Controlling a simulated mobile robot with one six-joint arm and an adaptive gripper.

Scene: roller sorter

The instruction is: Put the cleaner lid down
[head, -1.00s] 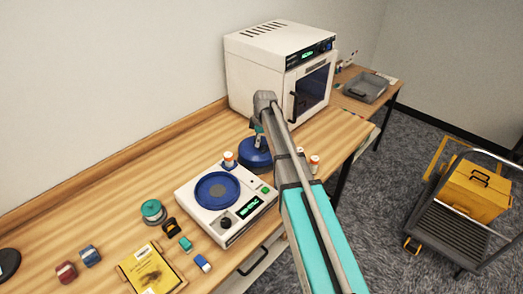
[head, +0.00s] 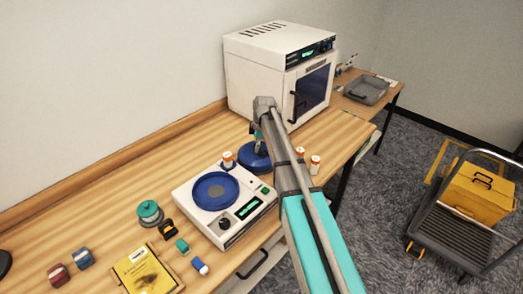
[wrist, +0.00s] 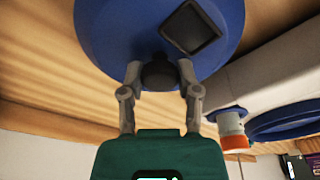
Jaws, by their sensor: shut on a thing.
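The cleaner lid is a round blue disc (head: 247,162) with a dark knob on top. In the head view it is at or just above the wooden table, behind the white cleaner (head: 183,193) and in front of the white oven. I cannot tell whether it touches the table. My gripper (wrist: 158,75) is shut on the lid's knob. In the wrist view the lid (wrist: 105,30) fills the top, with a dark square patch on it. My arm hides part of the lid's right side in the head view.
An orange-capped bottle (head: 228,160) stands close to the lid's left. More orange-capped bottles (head: 315,166) stand to the right, past my arm. The oven (head: 258,75) is behind. A teal-topped jar (head: 149,212) and a yellow packet (head: 146,270) are at front left. Bare table lies left of the oven.

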